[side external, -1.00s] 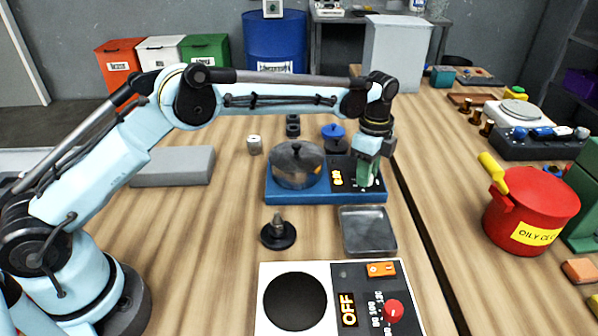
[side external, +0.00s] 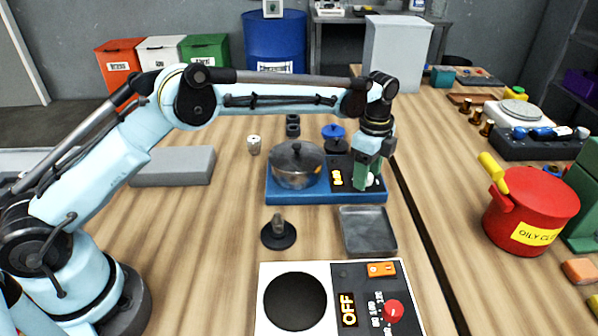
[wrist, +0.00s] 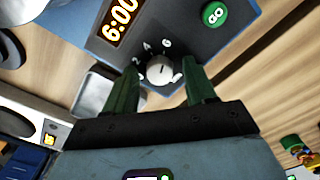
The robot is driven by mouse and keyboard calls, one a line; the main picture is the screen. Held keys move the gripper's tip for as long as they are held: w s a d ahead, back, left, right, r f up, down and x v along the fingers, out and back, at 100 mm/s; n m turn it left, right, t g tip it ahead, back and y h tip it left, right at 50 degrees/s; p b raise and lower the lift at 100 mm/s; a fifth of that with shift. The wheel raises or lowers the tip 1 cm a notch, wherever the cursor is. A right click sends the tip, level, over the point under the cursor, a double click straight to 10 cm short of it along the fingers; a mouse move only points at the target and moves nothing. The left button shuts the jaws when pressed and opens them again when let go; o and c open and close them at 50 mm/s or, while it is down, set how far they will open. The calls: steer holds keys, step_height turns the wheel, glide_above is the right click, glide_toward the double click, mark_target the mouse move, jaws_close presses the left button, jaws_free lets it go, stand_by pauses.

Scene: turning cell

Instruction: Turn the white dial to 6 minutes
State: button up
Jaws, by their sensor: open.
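The white dial (wrist: 159,72) sits on the dark control panel of a blue-based hot plate (side external: 310,198), with printed numbers around it, 2, 4 and 6 among them. The orange display (wrist: 120,20) reads 6:00. Where the dial's mark points is not clear to me. A green GO button (wrist: 215,13) is on the same panel. My gripper (wrist: 162,78) is open, with one green finger on each side of the dial; I cannot tell whether either touches it. In the side view my gripper (side external: 366,170) is over the panel's right part and partly hides it.
A lidded pot (side external: 297,168) stands on the hot plate left of the panel. A grey tray (side external: 368,232) and a second white plate with a red knob (side external: 393,310) lie in front.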

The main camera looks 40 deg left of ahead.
steer(key=shift+r, duration=0.1)
step_height(320, 180, up, 12)
stand_by(0.5)
steer(key=s+a+r+n+t, duration=0.3)
steer(key=s+a+r+n, duration=0.45)
steer(key=s, duration=0.25)
steer(key=s+a+f+n+t, duration=0.2)
steer(key=s+f+n, duration=0.2)
steer(key=s, duration=0.4)
steer(key=s+a+f+n+t, duration=0.2)
steer(key=s+f+n, duration=0.3)
steer(key=s, duration=0.3)
steer(key=shift+a+f+n, duration=0.15)
steer(key=shift+a+n, duration=0.3)
steer(key=shift+a, duration=0.4)
